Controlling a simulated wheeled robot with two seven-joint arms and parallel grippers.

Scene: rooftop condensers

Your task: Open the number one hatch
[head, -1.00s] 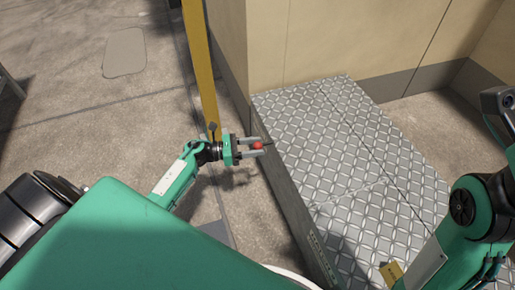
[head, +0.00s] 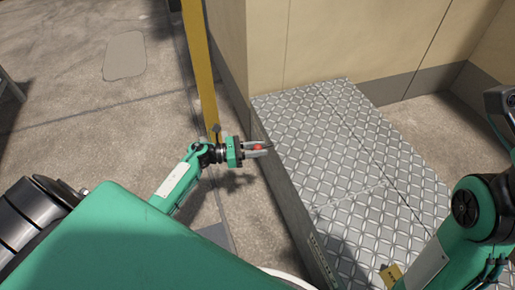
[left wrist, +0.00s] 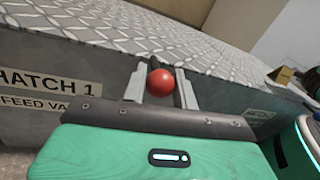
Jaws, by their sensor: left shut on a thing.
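The hatch (head: 345,150) is a low box with a grey diamond-plate top lying flat; a seam crosses the plate. A label reading "HATCH 1" (left wrist: 48,84) is on its side in the left wrist view. A red ball knob (left wrist: 160,82) sits at the hatch's near edge, on a dark stem partly hidden by the fingers. It also shows small in the head view (head: 257,147). My left gripper (head: 264,147) is shut on the red knob, one finger on either side of it. My right arm is at the right; its gripper is out of view.
A yellow post (head: 199,70) stands just behind my left gripper. A beige wall (head: 340,40) rises along the hatch's far side. Concrete ground (head: 80,120) at left is open.

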